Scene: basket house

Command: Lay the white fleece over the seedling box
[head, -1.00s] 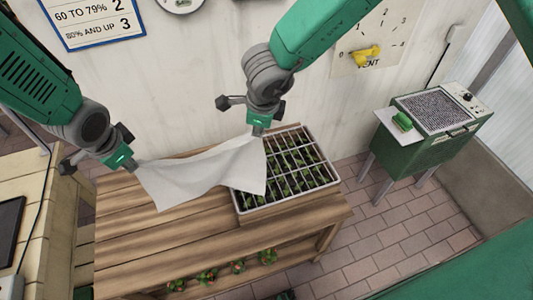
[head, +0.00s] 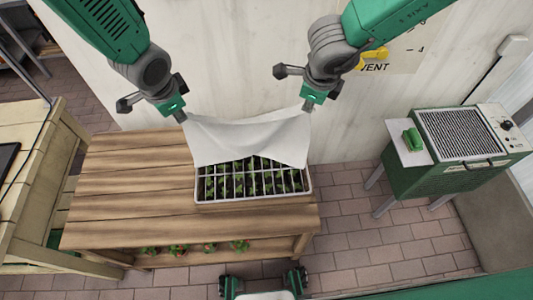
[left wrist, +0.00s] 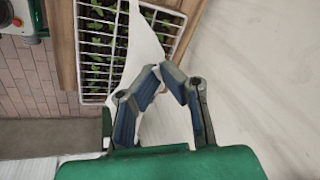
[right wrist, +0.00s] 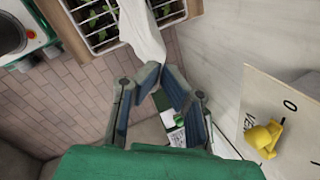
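The white fleece (head: 250,140) hangs between my two grippers, stretched from left to right with a sagging top edge. It covers the back part of the seedling box (head: 253,198), a white gridded tray of green seedlings on the wooden bench. The front rows show uncovered. My left gripper (head: 182,117) is shut on the fleece's back left corner; the left wrist view shows its fingertips (left wrist: 160,70) meeting on the cloth. My right gripper (head: 307,106) is shut on the back right corner, also seen in the right wrist view (right wrist: 161,67). Both are behind the box, near the wall.
The slatted bench (head: 125,195) is bare to the left of the box. Potted plants (head: 195,248) stand on its lower shelf. A green heater (head: 450,145) stands right, apart from the bench. The wall, with a yellow vent knob (head: 376,56), is close behind my grippers.

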